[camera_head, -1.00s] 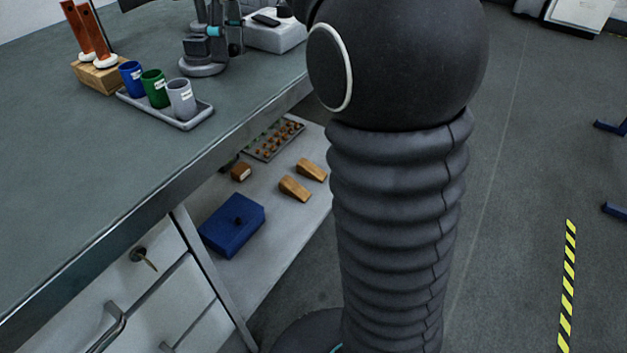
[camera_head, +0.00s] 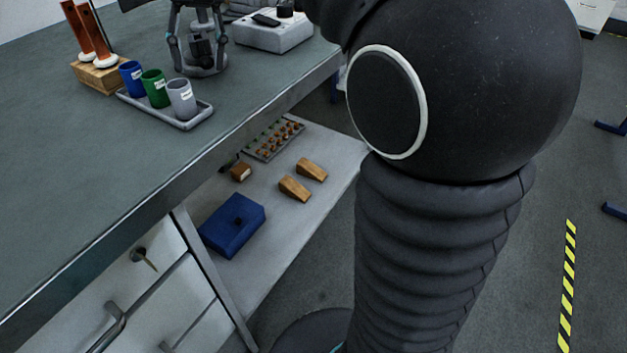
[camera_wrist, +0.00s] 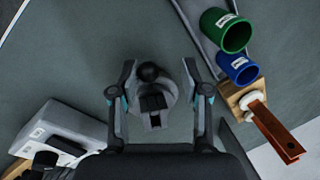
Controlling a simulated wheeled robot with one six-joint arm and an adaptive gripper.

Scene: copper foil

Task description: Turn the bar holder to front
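The bar holder (camera_head: 203,68), which I take to be the grey piece with a round base and dark blocks, stands on the bench near its far edge. In the wrist view the bar holder (camera_wrist: 155,117) shows a black round knob and a dark slotted block. My gripper (camera_head: 197,47) is above it, pointing down. In the wrist view my gripper (camera_wrist: 159,72) is open, one finger on each side of the bar holder, with narrow gaps showing. Whether a finger touches it lower down I cannot tell.
A grey tray (camera_head: 194,124) holds blue, green and grey cups. A wooden block (camera_head: 98,78) with copper-coloured strips stands behind it. A pale grey device (camera_head: 272,36) stands right of the bar holder. The bench's front-left area is clear. A lower shelf (camera_head: 300,220) holds a blue box and wooden wedges.

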